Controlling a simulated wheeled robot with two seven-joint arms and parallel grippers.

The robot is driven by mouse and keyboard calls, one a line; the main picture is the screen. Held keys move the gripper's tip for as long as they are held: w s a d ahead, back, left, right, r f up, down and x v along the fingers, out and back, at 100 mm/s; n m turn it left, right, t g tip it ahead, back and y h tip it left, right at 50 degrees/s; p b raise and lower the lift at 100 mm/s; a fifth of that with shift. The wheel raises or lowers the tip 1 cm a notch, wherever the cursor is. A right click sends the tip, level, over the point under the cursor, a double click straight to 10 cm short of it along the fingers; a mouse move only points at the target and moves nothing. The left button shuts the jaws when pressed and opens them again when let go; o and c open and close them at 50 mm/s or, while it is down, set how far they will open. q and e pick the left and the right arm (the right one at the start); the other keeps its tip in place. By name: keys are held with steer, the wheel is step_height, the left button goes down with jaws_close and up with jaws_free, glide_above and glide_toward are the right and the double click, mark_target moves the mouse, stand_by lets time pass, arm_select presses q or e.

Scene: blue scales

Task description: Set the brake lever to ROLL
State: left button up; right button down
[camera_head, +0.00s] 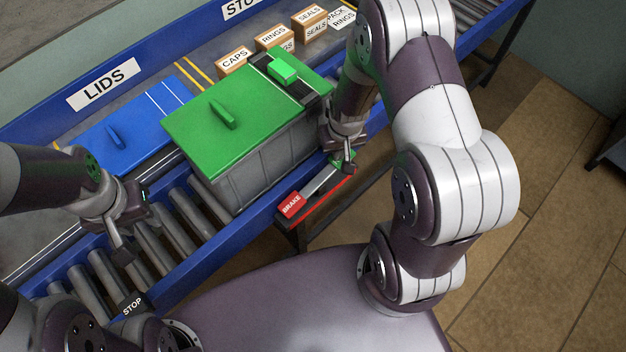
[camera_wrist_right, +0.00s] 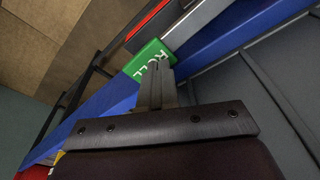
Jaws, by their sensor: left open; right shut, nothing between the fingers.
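The brake fitting is on the near side of the conveyor. It has a red BRAKE label (camera_head: 291,205) at its left end, a silver bar (camera_head: 318,182) and a green ROLL label at its right end, partly hidden by my gripper. The right wrist view shows the ROLL label (camera_wrist_right: 148,58) and the silver bar (camera_wrist_right: 194,22). My right gripper (camera_head: 348,168) is shut and empty, its fingertips (camera_wrist_right: 157,72) at the ROLL label; contact is unclear. My left gripper (camera_head: 132,240) is open and empty above the rollers.
A grey crate (camera_head: 262,160) with a green lid (camera_head: 200,125) stands on the conveyor beside the brake. A blue lid (camera_head: 125,138) lies in the LIDS area. Small boxes (camera_head: 235,62) stand behind. A STOP label (camera_head: 132,304) is at the near left rail.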

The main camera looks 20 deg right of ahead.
steer(key=shift+f+b, duration=1)
steer(key=shift+f, duration=0.45)
stand_by(1.0)
step_height(320, 180, up, 7)
steer(key=p, duration=0.7)
steer(key=shift+r, duration=0.1)
